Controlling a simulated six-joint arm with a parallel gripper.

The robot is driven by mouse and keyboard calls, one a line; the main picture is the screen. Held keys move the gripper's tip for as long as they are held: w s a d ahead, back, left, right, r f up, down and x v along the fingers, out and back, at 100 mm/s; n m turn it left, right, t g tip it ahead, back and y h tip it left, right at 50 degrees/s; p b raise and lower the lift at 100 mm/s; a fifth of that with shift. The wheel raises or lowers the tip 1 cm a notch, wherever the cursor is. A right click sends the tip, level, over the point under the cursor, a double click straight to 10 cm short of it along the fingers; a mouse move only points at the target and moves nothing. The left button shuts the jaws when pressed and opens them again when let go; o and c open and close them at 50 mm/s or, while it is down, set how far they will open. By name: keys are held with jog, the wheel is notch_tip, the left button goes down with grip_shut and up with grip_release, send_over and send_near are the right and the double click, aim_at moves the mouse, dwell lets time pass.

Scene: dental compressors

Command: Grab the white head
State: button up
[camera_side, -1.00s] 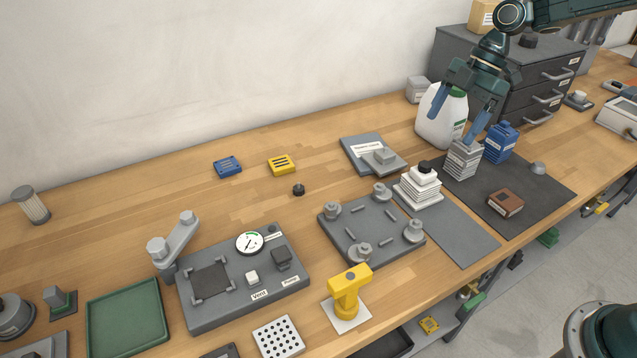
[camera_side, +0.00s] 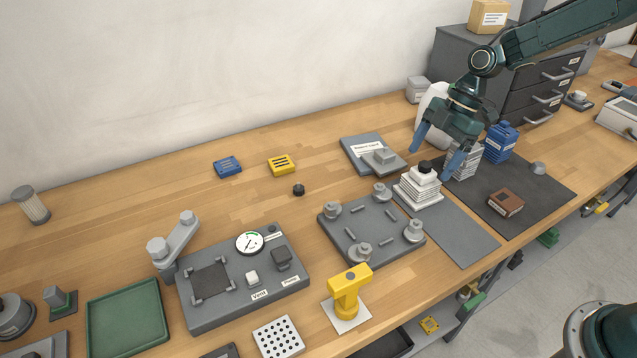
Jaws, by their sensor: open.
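The white head (camera_side: 419,190) is a finned white block with a black knob on top. It stands upright on the grey mat, right of the grey plate with posts. My gripper (camera_side: 433,162) is open and empty, with its blue fingers spread above and around the top of the white head. The fingertips appear higher than the fins, and I cannot tell whether either touches it. A grey finned head (camera_side: 465,160) stands behind to the right, partly hidden by my right finger.
A white jug (camera_side: 432,110) stands behind my gripper, largely hidden. A blue container (camera_side: 501,142) and a brown block (camera_side: 506,202) are to the right. The grey post plate (camera_side: 371,228) lies close on the left. The grey mat (camera_side: 455,232) is bare in front.

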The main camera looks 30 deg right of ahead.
aim_at(426, 164)
jog(key=shift+x, duration=2.5)
jog(key=shift+a, duration=0.15)
jog(key=shift+r, duration=0.1)
jog(key=c, duration=1.5)
jog(key=shift+r, duration=0.15)
notch_tip(426, 164, up, 20)
jog(key=shift+f, duration=0.1)
